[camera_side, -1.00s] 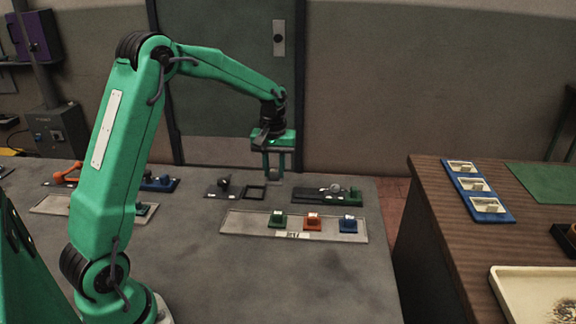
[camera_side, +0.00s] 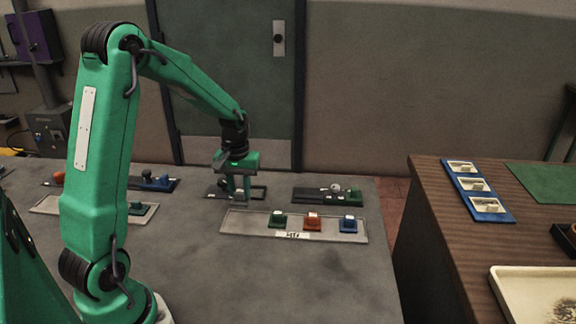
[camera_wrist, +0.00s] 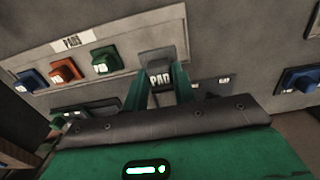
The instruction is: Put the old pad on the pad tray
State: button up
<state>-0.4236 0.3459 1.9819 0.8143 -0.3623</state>
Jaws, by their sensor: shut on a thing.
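In the wrist view, my gripper (camera_wrist: 161,90) is shut on a dark grey block marked "PAD" (camera_wrist: 158,58), apparently the old pad. Whether it still touches the plate I cannot tell. The pad tray (camera_side: 250,228) is pale, long and flat, just in front of my gripper; its label reads "PADS" in the wrist view (camera_wrist: 72,42). On its right part stand a green pad (camera_side: 278,220), an orange pad (camera_side: 312,221) and a blue pad (camera_side: 348,224).
A dark board (camera_side: 315,194) with a green end piece lies behind the tray. Another pale tray (camera_side: 48,205) lies left, partly behind my arm. A wooden bench (camera_side: 435,205) at the right bears a blue rack (camera_side: 483,207). The pad tray's left part is bare.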

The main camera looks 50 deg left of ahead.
aim_at(238, 200)
jog(key=shift+s+a+f, duration=0.1)
jog(key=shift+s+f, duration=0.1)
jog(key=shift+s, duration=0.25)
jog(key=shift+f, duration=0.15)
jog(key=shift+f, duration=2.45)
jog(key=shift+f, duration=0.35)
jog(key=o, duration=1.1)
jog(key=shift+c, duration=0.2)
jog(key=shift+r, duration=0.1)
jog(key=shift+r, duration=3.85)
